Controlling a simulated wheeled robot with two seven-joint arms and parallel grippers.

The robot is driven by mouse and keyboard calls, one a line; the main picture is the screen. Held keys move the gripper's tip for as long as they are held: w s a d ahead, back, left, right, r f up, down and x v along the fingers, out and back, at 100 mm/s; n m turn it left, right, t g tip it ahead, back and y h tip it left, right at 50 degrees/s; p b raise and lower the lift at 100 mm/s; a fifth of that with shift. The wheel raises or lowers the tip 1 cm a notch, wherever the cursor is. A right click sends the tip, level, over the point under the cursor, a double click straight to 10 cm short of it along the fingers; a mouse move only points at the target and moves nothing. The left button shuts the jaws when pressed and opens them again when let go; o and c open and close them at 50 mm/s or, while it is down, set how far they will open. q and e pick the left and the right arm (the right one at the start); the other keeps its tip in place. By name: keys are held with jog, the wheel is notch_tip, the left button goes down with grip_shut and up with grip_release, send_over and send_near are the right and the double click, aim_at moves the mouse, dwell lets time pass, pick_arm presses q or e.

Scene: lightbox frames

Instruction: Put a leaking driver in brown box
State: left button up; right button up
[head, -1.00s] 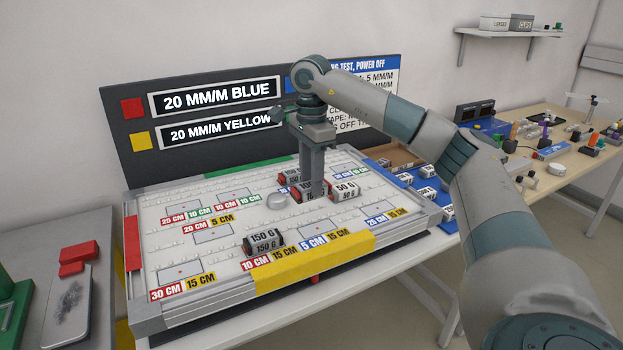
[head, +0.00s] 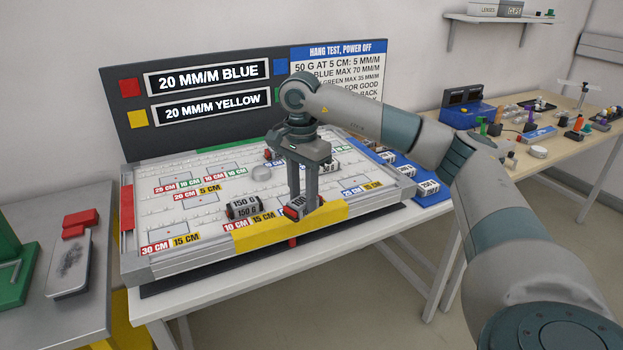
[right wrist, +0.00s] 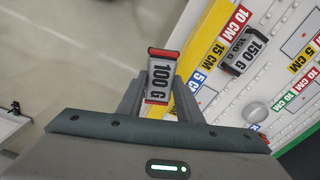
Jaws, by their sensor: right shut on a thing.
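My right gripper (head: 303,206) is shut on a red-ended weight marked 100 G (right wrist: 162,76). It holds the weight by the yellow strip (head: 262,236) at the front edge of the white board (head: 165,213). I cannot tell whether the weight touches the strip. In the right wrist view the weight sits between the two fingers (right wrist: 160,96), with its label facing the camera. I cannot make out a leaking driver or a brown box. My left gripper is not in view.
A 150 G weight (head: 243,208) stands on the board, left of my gripper. More weights lie farther back. A blue tray (head: 428,193) holds labelled weights at the right. A dark sign panel (head: 140,90) stands behind. A grey side table (head: 87,305) is at left.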

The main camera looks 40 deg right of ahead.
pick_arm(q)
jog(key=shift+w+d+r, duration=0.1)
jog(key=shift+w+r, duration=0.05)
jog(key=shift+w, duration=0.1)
pick_arm(e)
jog(key=s+a+f+n, duration=0.3)
jog(key=a+f+n, duration=0.5)
jog(key=a+f, duration=0.2)
jog(key=s+a+f+n, duration=0.4)
jog(key=a+f+n, duration=0.4)
jog(key=a+f, duration=0.3)
jog(key=shift+s+a+n, duration=0.3)
jog(key=shift+a+n, duration=0.1)
jog(key=shift+a, duration=0.6)
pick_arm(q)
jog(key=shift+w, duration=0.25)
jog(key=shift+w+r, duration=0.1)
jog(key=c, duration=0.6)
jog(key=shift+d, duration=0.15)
pick_arm(e)
jog(key=shift+d, duration=0.2)
